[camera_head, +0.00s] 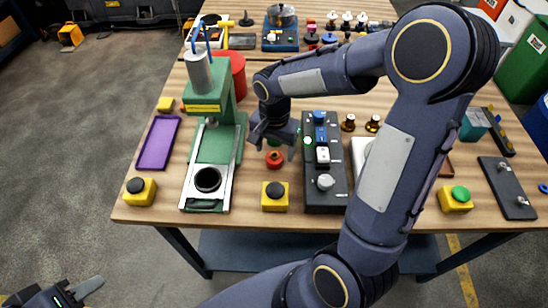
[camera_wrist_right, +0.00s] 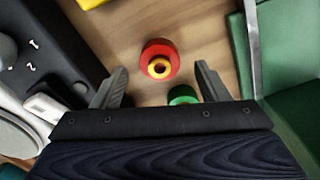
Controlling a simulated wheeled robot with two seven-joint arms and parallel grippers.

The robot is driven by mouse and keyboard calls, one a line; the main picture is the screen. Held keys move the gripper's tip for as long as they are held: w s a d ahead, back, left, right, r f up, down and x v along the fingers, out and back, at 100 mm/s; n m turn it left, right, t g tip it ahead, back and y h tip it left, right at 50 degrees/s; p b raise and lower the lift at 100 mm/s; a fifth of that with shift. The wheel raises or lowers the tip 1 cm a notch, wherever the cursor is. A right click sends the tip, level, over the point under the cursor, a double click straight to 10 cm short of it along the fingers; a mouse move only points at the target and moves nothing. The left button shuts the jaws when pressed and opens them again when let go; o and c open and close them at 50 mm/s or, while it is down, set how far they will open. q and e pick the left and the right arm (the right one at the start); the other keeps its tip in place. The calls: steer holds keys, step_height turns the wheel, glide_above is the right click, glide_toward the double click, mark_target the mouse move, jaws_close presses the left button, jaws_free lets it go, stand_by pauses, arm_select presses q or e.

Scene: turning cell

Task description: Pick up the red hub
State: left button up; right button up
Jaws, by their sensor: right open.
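The red hub (camera_head: 275,159) stands on the wooden table between the green press and the dark control panel. In the right wrist view the red hub (camera_wrist_right: 158,52) shows a yellow ring around its centre hole. My right gripper (camera_head: 272,139) is open above the table, just behind the red hub in the head view. In the wrist view its two fingers (camera_wrist_right: 160,76) are spread, with the red hub centred slightly beyond their tips. A green round part (camera_wrist_right: 183,95) lies nearer the palm, partly hidden by it. My left gripper (camera_head: 78,291) is low at the left, away from the table.
The green press (camera_head: 205,145) stands left of the hub, and the control panel (camera_head: 324,190) close on its right. A yellow button box (camera_head: 275,196) sits in front. A purple tray (camera_head: 158,143) lies at the left. Several small parts stand at the back.

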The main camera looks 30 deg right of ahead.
step_height(320, 180, down, 2)
steer(key=shift+f, duration=0.1)
steer(key=c, duration=1.2)
steer(key=shift+c, duration=0.3)
steer(key=shift+r, duration=0.2)
